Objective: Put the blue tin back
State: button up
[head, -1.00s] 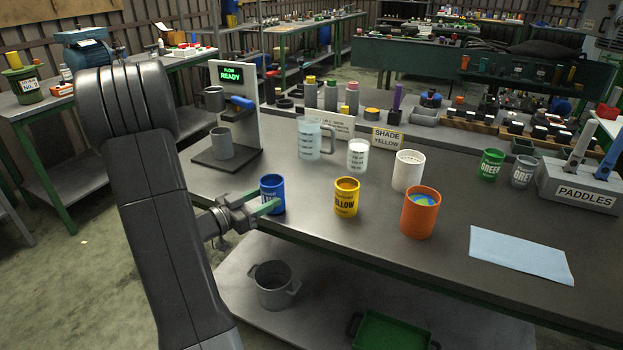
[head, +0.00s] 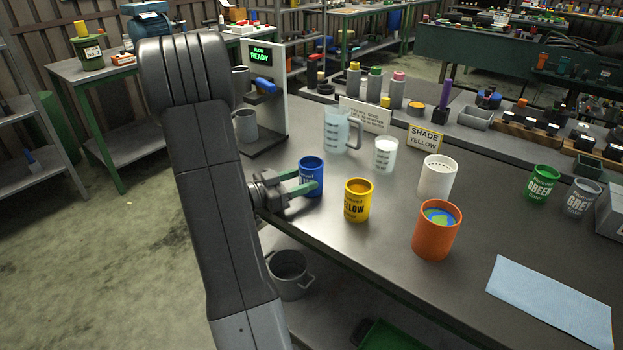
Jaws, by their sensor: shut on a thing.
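The blue tin (head: 312,178) is upright near the left end of the bench (head: 400,280). My gripper (head: 306,182) reaches it from the left, with its green fingers shut on its sides. I cannot tell whether the tin's base touches the bench top. The gripper's fingers cover part of the tin's label. A yellow tin (head: 357,201) stands just to the right of the blue tin, with a small gap between them. A green tin (head: 541,184) and a grey tin (head: 581,197) stand together at the right of the bench.
A stand with a READY display (head: 262,57) is behind left. A light blue cloth (head: 550,300) lies front right.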

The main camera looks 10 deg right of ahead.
jog(key=shift+a, duration=0.2)
jog(key=shift+f, duration=0.15)
jog(key=o, duration=1.1)
jog(key=shift+o, duration=0.2)
jog(key=shift+a+r, duration=0.15)
jog(key=shift+r, duration=0.05)
jog(key=v, duration=1.1)
jog(key=shift+a, duration=0.3)
jog(key=shift+s, duration=0.1)
